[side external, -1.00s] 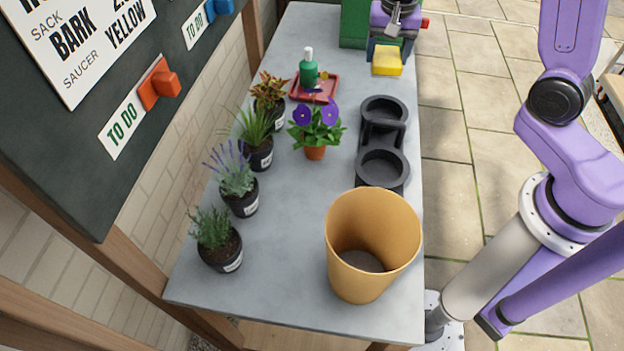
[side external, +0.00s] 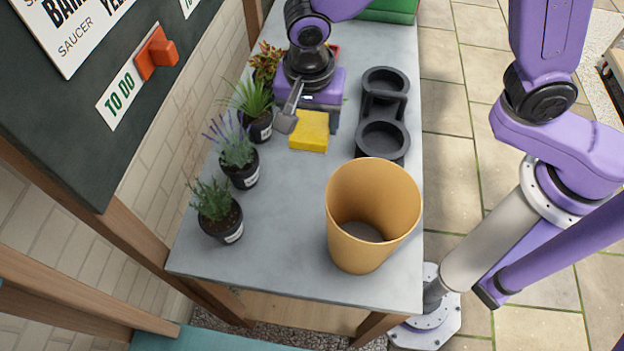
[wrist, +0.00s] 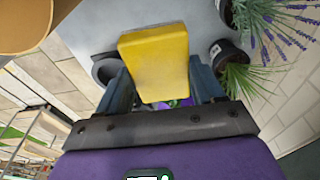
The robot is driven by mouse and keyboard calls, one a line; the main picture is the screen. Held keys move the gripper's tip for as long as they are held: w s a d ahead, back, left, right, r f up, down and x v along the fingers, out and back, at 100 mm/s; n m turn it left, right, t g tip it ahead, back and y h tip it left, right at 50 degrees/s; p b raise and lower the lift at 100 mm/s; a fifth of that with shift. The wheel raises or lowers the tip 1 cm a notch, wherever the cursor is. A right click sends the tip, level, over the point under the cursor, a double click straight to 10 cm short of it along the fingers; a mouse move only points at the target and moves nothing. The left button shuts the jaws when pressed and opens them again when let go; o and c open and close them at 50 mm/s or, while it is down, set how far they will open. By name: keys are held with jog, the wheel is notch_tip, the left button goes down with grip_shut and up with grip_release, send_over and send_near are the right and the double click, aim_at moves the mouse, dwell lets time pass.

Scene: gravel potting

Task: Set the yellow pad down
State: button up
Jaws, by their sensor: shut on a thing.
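The yellow pad (side external: 309,131) is a flat rectangular block held in my gripper (side external: 318,112). In the side external view it is over the middle of the grey table, left of the black double-ring holder. In the wrist view the pad (wrist: 155,58) sits between the two fingers of my gripper (wrist: 160,85), which are shut on it. The grey table (side external: 280,215) lies beneath; I cannot tell the exact height of the pad above it.
A black double-ring holder (side external: 383,139) stands to the right, and a large tan pot (side external: 372,215) in front. Potted plants, including lavender (side external: 236,150) and a dark-green one (side external: 214,208), line the left edge. The table between them and the tan pot is clear.

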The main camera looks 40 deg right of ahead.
aim_at(310, 133)
notch_tip(310, 133, down, 16)
jog(key=shift+f, duration=0.1)
dwell(0.7)
jog(key=shift+f, duration=0.1)
jog(key=o, duration=1.1)
jog(key=r, duration=0.4)
jog(key=s+r, duration=0.1)
jog(key=r, duration=0.3)
jog(key=a+r, duration=0.1)
jog(key=r, duration=0.3)
jog(key=shift+s+a+r, duration=0.1)
jog(key=shift+s, duration=0.05)
